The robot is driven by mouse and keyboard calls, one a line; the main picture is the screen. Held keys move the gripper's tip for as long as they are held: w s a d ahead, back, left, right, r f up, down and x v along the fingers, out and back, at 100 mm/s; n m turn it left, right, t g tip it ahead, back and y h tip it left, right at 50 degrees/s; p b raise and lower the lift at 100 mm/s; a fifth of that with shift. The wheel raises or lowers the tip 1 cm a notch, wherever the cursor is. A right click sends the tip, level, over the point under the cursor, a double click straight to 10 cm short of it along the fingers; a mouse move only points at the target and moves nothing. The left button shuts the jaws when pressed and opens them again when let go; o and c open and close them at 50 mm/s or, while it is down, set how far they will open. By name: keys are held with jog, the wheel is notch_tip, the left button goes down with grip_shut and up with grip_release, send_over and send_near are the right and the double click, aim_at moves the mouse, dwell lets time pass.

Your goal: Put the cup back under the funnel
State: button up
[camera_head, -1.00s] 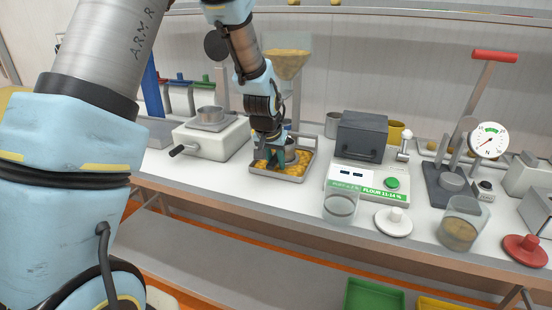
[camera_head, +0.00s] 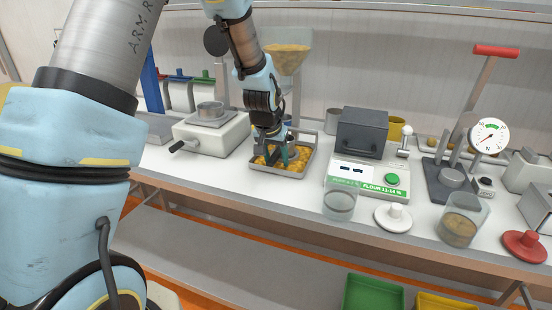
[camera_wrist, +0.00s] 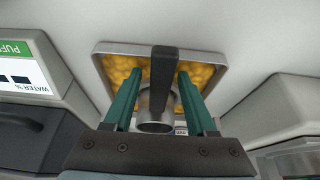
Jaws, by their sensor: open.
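A small metal cup (camera_wrist: 154,123) shows between my fingers in the wrist view, with a dark upright bar, seemingly its handle (camera_wrist: 164,72), between the fingertips. My gripper (camera_wrist: 155,88) is open, with a teal finger on each side of the bar. In the head view my gripper (camera_head: 275,158) is low over a metal tray of yellow grain (camera_head: 252,169), and the cup is mostly hidden behind it. The funnel (camera_head: 287,62), filled with yellow grain, stands on a post above and behind the tray. I cannot tell whether the cup sits directly under its outlet.
A cooker-like machine with a crank (camera_head: 205,135) stands left of the tray. A grey box (camera_head: 362,132) on a white meter stands close on the right. Glass jars (camera_head: 340,201), a white lid (camera_head: 394,218) and a press with gauge (camera_head: 488,141) are further right.

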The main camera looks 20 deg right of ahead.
jog(key=b+v, duration=0.2)
jog(key=v, duration=1)
jog(key=s+a+f+n+y, duration=0.1)
jog(key=s+a+f+n, duration=0.1)
jog(key=a, duration=0.8)
jog(key=s+a+f+n+g+y, duration=0.1)
jog(key=s+a+f+n, duration=0.1)
jog(key=a, duration=0.8)
jog(key=s+a+f+n+y, duration=0.1)
jog(key=s+a+f+n, duration=0.1)
jog(key=a, duration=0.8)
jog(key=shift+s+a+f+n+g, duration=0.2)
jog(key=shift+s+f+n+g, duration=0.15)
jog(key=shift+s+n, duration=0.5)
